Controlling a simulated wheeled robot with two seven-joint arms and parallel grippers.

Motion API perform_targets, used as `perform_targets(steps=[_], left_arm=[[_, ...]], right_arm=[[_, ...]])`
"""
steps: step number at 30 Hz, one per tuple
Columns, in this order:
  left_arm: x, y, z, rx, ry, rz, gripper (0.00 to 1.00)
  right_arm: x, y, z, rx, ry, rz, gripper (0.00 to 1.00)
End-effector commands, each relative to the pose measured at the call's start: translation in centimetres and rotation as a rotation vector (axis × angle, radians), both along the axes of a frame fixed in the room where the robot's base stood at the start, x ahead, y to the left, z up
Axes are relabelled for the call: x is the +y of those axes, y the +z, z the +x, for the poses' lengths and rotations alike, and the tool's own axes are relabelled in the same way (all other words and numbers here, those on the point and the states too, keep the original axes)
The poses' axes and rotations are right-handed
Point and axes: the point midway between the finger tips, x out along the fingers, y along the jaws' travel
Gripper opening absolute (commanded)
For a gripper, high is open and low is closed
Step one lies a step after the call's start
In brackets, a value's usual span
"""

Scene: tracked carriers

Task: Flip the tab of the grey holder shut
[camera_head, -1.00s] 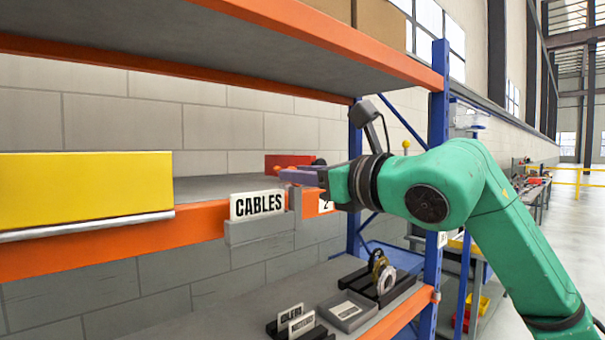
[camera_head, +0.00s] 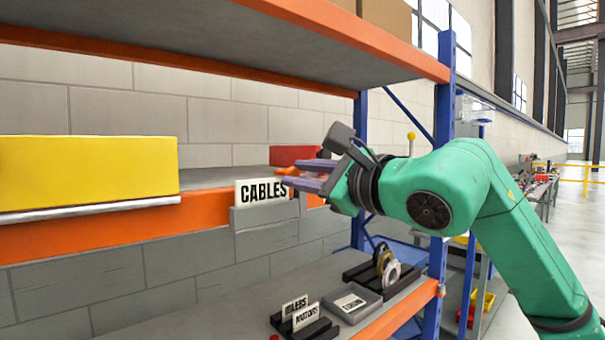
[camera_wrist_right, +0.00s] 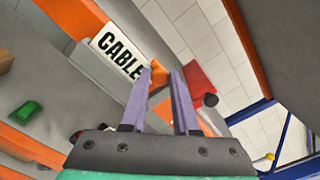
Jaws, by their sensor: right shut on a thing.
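The grey holder (camera_head: 264,219) is on the orange shelf edge and carries a white card reading CABLES (camera_head: 262,191). The card also shows in the right wrist view (camera_wrist_right: 117,52), left of the fingers. A small orange piece (camera_head: 289,171), which looks like the tab, sits above the holder's right end. My right gripper (camera_head: 303,176) reaches it from the right, with its two purple fingers (camera_wrist_right: 165,72) shut on it and a gap between them. The fingers hide part of the tab, so its exact angle is unclear. My left gripper is in neither view.
A yellow panel (camera_head: 85,175) stands at the left of the same shelf. A red block (camera_head: 296,155) is just behind the fingers. A grey shelf is overhead, and a blue upright (camera_head: 446,150) is at right. The lower shelf holds a grey tray (camera_head: 352,303) and card holders.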

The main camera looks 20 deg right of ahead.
Motion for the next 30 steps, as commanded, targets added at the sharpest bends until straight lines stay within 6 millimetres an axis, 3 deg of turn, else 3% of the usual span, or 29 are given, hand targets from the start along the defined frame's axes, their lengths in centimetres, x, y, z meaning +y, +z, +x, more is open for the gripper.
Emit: perform_targets(steps=[13,14,15,16,26,30], left_arm=[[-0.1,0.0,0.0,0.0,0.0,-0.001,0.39],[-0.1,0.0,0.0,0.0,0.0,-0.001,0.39],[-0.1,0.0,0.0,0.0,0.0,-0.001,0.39],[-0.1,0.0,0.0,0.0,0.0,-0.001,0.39],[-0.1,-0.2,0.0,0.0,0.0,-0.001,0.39],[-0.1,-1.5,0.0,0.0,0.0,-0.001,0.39]], right_arm=[[0.0,-0.1,0.0,-0.003,0.001,-0.013,0.0],[0.0,-0.1,0.0,-0.003,0.001,-0.013,0.36],[0.0,-0.1,0.0,-0.003,0.001,-0.013,0.52],[0.0,-0.1,0.0,-0.002,0.001,-0.012,0.59],[-0.1,-0.1,-0.2,-0.004,0.0,-0.01,0.59],[-0.9,-0.4,-2.0,-0.008,-0.002,-0.01,0.59]])
